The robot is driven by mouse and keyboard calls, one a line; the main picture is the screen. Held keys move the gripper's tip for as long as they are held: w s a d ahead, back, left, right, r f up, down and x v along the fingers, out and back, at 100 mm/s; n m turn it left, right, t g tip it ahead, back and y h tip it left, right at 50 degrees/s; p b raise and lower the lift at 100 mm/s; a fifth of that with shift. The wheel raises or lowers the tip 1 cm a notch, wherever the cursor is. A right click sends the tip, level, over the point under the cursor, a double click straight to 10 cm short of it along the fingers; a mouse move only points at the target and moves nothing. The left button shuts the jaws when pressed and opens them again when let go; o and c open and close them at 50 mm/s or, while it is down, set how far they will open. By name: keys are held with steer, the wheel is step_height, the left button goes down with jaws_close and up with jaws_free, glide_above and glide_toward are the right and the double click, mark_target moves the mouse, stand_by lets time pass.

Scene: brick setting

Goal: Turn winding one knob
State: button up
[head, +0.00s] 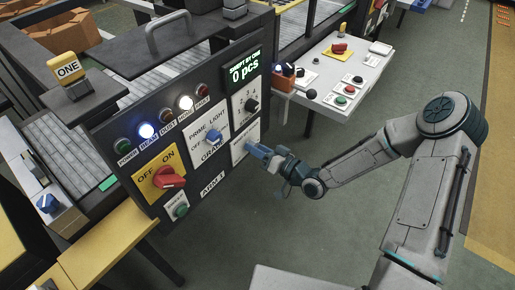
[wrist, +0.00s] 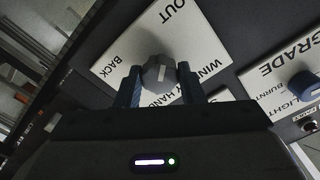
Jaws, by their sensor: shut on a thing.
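The winding knob (wrist: 159,72) is dark grey with a pale line on its face. It sits on a white label plate (wrist: 185,35) marked OUT, BACK and a partly covered WINDING. My gripper (wrist: 160,86) has one finger on each side of the knob and is shut on it. In the head view, my gripper (head: 257,151) is at the right edge of the dark control panel (head: 218,185), over the lower right plate (head: 246,140). The gripper hides the knob there. The wording on that plate is too small to read in the head view.
Left of my gripper is a blue GRADE knob (head: 212,136), also in the wrist view (wrist: 304,85). A red OFF/ON switch (head: 168,178) and a green button (head: 180,210) are lower left. A black knob (head: 251,104) is above.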

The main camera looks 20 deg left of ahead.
steer(key=shift+s+m, duration=0.1)
steer(key=shift+m, duration=0.3)
steer(key=o, duration=1)
steer(key=shift+d, duration=0.1)
steer(key=v, duration=1.3)
steer(key=shift+s+d, duration=0.2)
steer(key=shift+d, duration=0.1)
steer(key=shift+f, duration=0.1)
